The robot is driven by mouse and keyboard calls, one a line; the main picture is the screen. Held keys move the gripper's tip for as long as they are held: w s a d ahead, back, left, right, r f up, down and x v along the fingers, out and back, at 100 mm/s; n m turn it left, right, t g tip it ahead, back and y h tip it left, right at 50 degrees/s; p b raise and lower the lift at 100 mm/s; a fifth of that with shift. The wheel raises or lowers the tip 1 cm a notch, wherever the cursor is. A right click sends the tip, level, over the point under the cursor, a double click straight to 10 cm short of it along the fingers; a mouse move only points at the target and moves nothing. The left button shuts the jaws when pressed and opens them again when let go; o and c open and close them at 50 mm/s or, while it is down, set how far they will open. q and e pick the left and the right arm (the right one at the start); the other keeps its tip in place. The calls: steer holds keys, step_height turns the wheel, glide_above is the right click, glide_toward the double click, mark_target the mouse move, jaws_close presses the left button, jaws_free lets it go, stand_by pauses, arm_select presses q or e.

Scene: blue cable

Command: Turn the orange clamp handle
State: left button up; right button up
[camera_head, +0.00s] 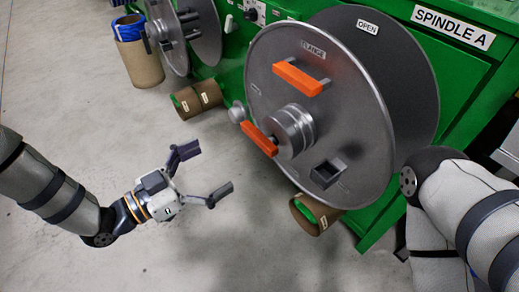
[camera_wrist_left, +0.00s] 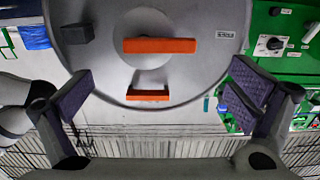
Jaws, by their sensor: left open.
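The spool's large grey flange disc (camera_head: 345,140) faces my left side and carries two orange bars. One orange handle (camera_head: 259,139) sits across the front of the central hub. A second orange bar (camera_head: 297,79) is on brackets higher on the disc. In the left wrist view, an orange bar (camera_wrist_left: 160,45) crosses the hub and another (camera_wrist_left: 147,95) is lower, near the rim. My left gripper (camera_head: 205,172) is open and empty, left of the hub and apart from it. In the left wrist view its purple-padded fingers (camera_wrist_left: 162,95) are spread wide. My right gripper is out of view.
Cardboard tubes lie on the floor (camera_head: 197,98) and below the disc (camera_head: 316,214). A second spool (camera_head: 172,38) is farther back.

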mark_target(254, 139)
arm_select(q)
steer(key=x, duration=1.2)
steer(key=shift+d+r, duration=0.1)
steer(key=shift+r, duration=0.3)
steer(key=shift+c, duration=0.2)
steer(key=c, duration=1.3)
